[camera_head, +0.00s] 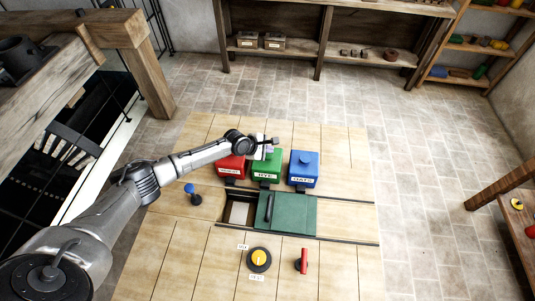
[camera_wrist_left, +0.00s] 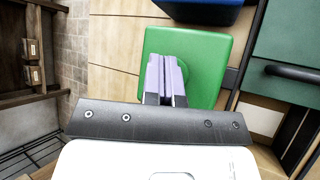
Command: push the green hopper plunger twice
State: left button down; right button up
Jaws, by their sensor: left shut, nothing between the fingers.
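The green hopper (camera_head: 267,166) stands on the wooden table between the red hopper (camera_head: 230,167) and the blue hopper (camera_head: 303,170). My left gripper (camera_head: 270,147) is over the top of the green hopper, shut and empty. In the left wrist view the shut fingers (camera_wrist_left: 166,62) hide part of the round green plunger (camera_wrist_left: 205,72) on the hopper's green top (camera_wrist_left: 215,42). I cannot tell whether the fingertips touch the plunger or how far it is pressed. My right gripper is in neither view.
A dark green sliding cover (camera_head: 292,216) with a handle lies in front of the hoppers, beside a square opening (camera_head: 239,213). A blue-knobbed lever (camera_head: 191,193) stands at left. A yellow knob (camera_head: 259,259) and a red lever (camera_head: 302,262) are nearer the front.

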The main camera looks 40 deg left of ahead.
pick_arm(q)
jog(key=shift+f, duration=0.25)
jog(key=shift+f, duration=0.25)
dwell(0.5)
jog(key=shift+f+b, duration=0.55)
jog(key=shift+f, duration=0.15)
dwell(0.4)
jog(key=shift+r, duration=0.15)
jog(key=shift+r+p, duration=1.2)
jog(key=shift+p, duration=0.3)
jog(key=shift+r, duration=0.1)
